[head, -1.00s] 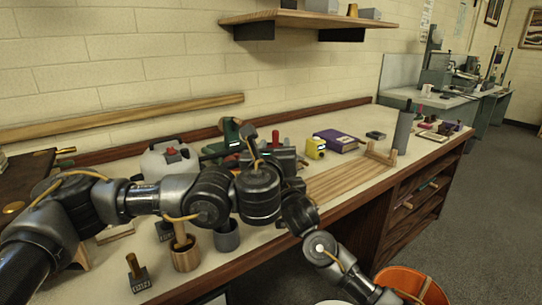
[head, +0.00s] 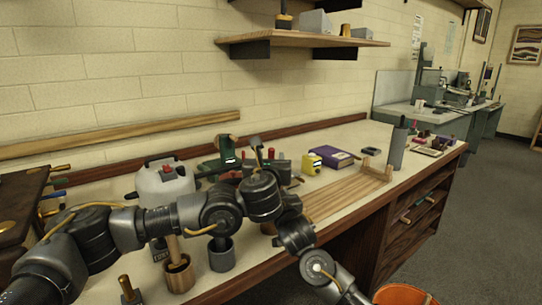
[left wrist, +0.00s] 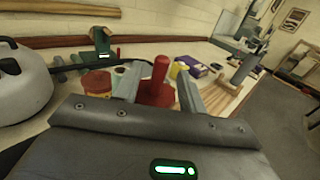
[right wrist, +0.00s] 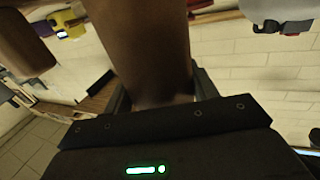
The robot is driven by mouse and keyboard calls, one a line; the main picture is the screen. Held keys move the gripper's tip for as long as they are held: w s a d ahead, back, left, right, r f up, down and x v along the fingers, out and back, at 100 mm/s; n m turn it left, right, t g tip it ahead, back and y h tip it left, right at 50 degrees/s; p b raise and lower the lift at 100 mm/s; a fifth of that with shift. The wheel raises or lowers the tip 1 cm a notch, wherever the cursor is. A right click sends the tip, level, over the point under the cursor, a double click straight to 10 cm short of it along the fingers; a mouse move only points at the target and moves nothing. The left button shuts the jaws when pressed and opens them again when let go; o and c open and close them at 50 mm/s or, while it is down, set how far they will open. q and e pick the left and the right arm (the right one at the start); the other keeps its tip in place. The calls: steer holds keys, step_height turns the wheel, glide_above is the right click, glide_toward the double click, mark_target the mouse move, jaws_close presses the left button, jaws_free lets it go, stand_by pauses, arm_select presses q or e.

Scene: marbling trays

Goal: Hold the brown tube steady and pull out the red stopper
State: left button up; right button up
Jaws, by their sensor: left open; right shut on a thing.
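The red stopper (left wrist: 157,88) stands upright between the spread fingers of my left gripper (left wrist: 158,74) in the left wrist view. That gripper is open, with a finger on either side of the stopper. The brown tube (right wrist: 145,45) fills the middle of the right wrist view. My right gripper (right wrist: 160,97) is shut on it, one finger on each side. In the head view my arms meet above the bench and hide most of the tube. The join between stopper and tube is hidden too.
A white jug (head: 163,186), a wooden cup (head: 179,276) and a grey cup (head: 221,256) stand to the left. A yellow box (head: 312,163), a purple book (head: 336,159) and a tall grey cylinder (head: 398,147) stand to the right. The wall shelf (head: 300,40) hangs above.

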mark_target(271, 156)
arm_select(q)
steer(key=shift+w+d, duration=0.15)
steer(key=shift+w, duration=1.45)
jaws_close()
